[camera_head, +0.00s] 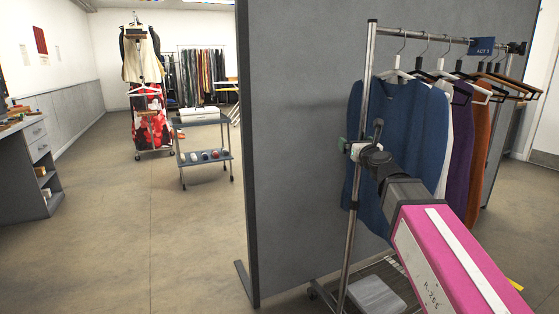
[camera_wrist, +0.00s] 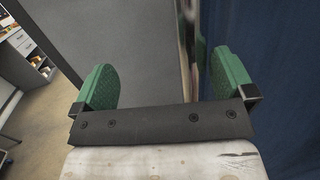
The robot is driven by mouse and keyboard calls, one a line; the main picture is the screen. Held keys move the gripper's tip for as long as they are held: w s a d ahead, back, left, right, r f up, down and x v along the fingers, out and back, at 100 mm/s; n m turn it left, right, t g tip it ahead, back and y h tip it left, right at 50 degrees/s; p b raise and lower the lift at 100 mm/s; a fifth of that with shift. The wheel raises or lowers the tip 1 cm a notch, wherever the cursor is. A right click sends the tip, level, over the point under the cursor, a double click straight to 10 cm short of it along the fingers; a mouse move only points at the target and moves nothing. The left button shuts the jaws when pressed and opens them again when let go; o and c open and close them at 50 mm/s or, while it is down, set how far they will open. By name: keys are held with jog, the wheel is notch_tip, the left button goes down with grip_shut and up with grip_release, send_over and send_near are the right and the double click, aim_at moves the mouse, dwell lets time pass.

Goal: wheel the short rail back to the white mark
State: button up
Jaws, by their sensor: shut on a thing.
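The clothes rail (camera_head: 368,62) with a blue "ALT 3" tag (camera_head: 482,46) stands at the right of the head view, close to a grey partition. It has metal uprights and a low wire shelf. My gripper (camera_head: 347,146) reaches its near upright at about mid height and is shut on it. In the wrist view my gripper (camera_wrist: 167,82) shows two green fingers, with the shiny upright (camera_wrist: 188,45) near the right one. The contact itself is partly hidden. I see no white floor mark.
The grey partition (camera_head: 300,120) rises just left of the rail, its foot (camera_head: 243,282) on the floor. A blue garment (camera_head: 400,120) and others hang on the rail. A grey box (camera_head: 376,295) sits low on it. A trolley (camera_head: 203,155) stands farther back; open floor lies left.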

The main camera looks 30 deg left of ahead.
jog(key=s+a+f+n+g+y, duration=0.1)
jog(key=s+a+n+g+y, duration=0.1)
jog(key=s+a, duration=1.6)
jog(key=shift+s+a+f+n+g+y, duration=0.3)
jog(key=shift+s+n+g, duration=0.3)
jog(key=shift+s+g, duration=1.05)
jog(key=shift+s+t, duration=0.45)
jog(key=shift+w+d, duration=0.1)
jog(key=shift+w, duration=0.05)
jog(key=shift+w+d, duration=0.2)
jog(key=shift+w, duration=0.1)
